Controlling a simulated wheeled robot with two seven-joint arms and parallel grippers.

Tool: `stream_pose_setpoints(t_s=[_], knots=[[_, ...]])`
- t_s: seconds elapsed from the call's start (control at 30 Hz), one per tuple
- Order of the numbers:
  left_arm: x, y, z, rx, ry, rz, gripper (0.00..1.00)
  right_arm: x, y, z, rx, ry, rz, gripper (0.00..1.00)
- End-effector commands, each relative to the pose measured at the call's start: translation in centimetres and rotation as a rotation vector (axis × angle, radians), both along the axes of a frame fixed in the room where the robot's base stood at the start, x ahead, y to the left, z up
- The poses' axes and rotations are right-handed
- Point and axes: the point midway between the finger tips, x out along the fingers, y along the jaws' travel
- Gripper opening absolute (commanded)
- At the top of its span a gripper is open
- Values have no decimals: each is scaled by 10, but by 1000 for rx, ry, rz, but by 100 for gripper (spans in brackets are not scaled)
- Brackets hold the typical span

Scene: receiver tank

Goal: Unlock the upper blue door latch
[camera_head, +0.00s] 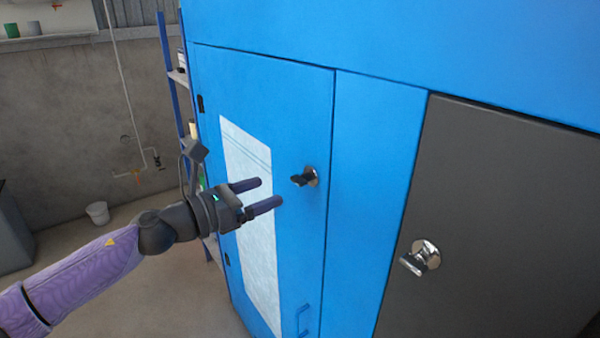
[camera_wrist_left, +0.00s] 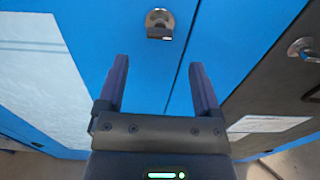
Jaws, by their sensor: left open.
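The blue door (camera_head: 300,115) has a latch (camera_head: 305,177) with a round metal plate and a dark knob near its right edge. The latch also shows in the left wrist view (camera_wrist_left: 159,23), at the top centre, beyond the fingertips. My left gripper (camera_head: 268,192) is open and empty, in front of the blue door, to the left of the latch and slightly lower in the head view. Its two fingers (camera_wrist_left: 157,72) point toward the door and are apart from the latch. My right gripper is not in view.
A dark grey door (camera_head: 500,220) with its own metal latch (camera_head: 421,257) is at the right.

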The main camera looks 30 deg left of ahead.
Motion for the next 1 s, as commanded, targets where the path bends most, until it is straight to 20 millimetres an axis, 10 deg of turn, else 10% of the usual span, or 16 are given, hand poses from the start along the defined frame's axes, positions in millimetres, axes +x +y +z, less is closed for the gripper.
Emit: stream_pose_setpoints(t_s=[0.5,1.0], knots=[[65,-24,2,-6,-2,9,84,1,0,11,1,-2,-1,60],[75,-30,-1,-3,2,4,73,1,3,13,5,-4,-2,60]])
